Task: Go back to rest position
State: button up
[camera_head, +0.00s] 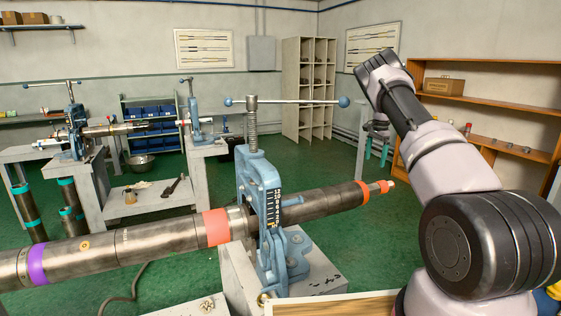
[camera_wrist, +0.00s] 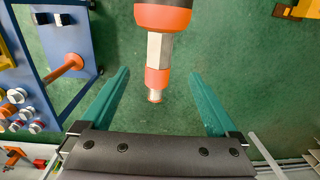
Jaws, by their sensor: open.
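My gripper (camera_head: 376,149) hangs at the end of my raised arm, in the right half of the head view, with its teal fingers pointing down. In the wrist view my gripper (camera_wrist: 158,100) is open, its two teal fingers wide apart with nothing held. A steel pipe (camera_head: 120,247) with purple and orange bands lies across the foreground, clamped in a blue pipe vise (camera_head: 262,195). The pipe's orange-banded tip (camera_head: 375,188) is at the right, below the gripper. In the wrist view this tip (camera_wrist: 158,55) shows between the fingers, without visible contact.
A wooden shelf (camera_head: 490,98) stands along the right wall behind my arm. A second vise bench (camera_head: 95,190) with another pipe is at the back left. The wrist view shows a blue board (camera_wrist: 75,45) with pegs at left. Green floor is clear behind the pipe.

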jog(key=s+a+r+t, duration=0.1)
jog(key=s+r, duration=0.1)
jog(key=r, duration=0.3)
jog(key=s+a+r+y, duration=0.1)
jog(key=s+r, duration=0.2)
jog(key=r, duration=0.3)
jog(key=s+a+r+t, duration=0.1)
jog(key=s+r, duration=0.1)
jog(key=r, duration=0.3)
jog(key=s+a+r+n+t+y, duration=0.1)
jog(key=s+a+r+n, duration=0.1)
jog(key=s+a+r, duration=0.35)
jog(key=s+a+r+n+t, duration=0.1)
jog(key=s+a+r, duration=0.2)
jog(key=s+r, duration=0.45)
jog(key=s+a+n+t, duration=0.1)
jog(key=s+a+n, duration=0.2)
jog(key=s, duration=1.1)
jog(key=s+a+n+t, duration=0.1)
jog(key=s+a+n, duration=0.2)
jog(key=s+a, duration=0.4)
jog(key=s, duration=0.7)
jog(key=shift+s+a+n+t, duration=0.3)
jog(key=shift+s+n+t, duration=0.05)
jog(key=shift+n+t, duration=0.05)
